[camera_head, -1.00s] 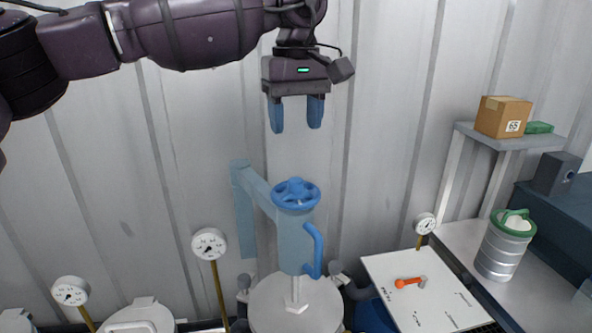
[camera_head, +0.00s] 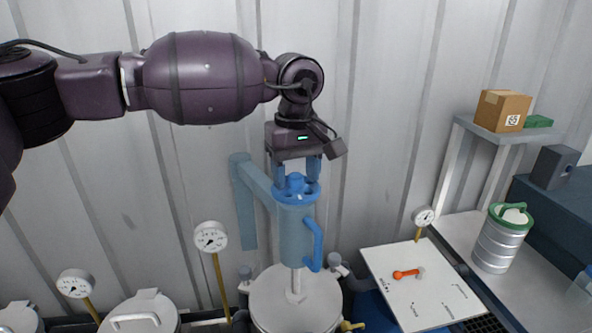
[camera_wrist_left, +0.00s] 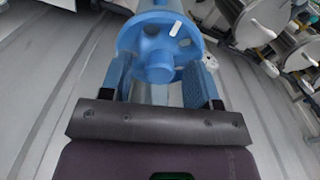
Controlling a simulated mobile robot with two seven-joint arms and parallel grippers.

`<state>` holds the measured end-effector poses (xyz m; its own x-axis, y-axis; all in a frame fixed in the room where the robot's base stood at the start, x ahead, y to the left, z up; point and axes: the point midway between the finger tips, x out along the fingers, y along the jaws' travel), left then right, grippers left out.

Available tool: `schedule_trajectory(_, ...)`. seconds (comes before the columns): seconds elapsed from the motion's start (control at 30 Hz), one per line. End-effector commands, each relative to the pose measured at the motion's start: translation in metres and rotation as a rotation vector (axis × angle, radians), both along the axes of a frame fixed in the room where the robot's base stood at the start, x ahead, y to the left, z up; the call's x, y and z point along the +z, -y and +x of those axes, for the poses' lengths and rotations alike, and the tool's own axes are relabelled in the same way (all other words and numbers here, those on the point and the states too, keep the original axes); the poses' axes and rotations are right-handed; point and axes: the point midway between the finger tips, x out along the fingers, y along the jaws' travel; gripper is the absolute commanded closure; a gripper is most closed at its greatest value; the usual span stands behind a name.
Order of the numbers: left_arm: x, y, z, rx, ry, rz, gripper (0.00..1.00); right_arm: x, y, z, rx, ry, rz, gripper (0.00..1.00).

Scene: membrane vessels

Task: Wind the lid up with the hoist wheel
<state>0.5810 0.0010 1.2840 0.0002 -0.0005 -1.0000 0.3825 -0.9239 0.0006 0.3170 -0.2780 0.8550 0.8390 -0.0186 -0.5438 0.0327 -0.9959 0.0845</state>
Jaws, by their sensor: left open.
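The blue hoist wheel (camera_head: 297,187) sits on top of the blue hoist post (camera_head: 297,238), above the round grey lid (camera_head: 272,298). In the left wrist view the wheel (camera_wrist_left: 160,45) lies just ahead of and between the open fingers (camera_wrist_left: 160,88). I cannot tell whether the fingers touch the rim. My right gripper is not in view.
Gauges on yellow stems, one being the near gauge (camera_head: 211,237), stand around the vessel. A white board (camera_head: 440,300) with an orange-handled tool (camera_head: 405,274) lies to the right. A silver canister (camera_head: 497,245) and a shelf with a cardboard box (camera_head: 502,110) stand farther right.

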Motion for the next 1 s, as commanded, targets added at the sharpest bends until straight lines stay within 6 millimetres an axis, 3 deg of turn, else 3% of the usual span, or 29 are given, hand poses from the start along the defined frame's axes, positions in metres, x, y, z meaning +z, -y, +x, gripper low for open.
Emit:
schedule_trajectory(0.13,0.000,0.000,0.000,0.000,0.000,0.000,0.44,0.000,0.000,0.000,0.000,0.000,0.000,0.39)
schedule_trajectory(0.47,0.000,0.000,0.000,0.000,-0.001,0.001,0.94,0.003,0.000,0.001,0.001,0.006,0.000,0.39)
schedule_trajectory(0.77,-0.001,0.000,0.000,0.039,0.000,0.001,0.94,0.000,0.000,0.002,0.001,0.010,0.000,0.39)
schedule_trajectory(1.0,-0.002,0.000,0.000,0.177,0.000,-0.001,0.94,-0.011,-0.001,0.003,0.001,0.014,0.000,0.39)
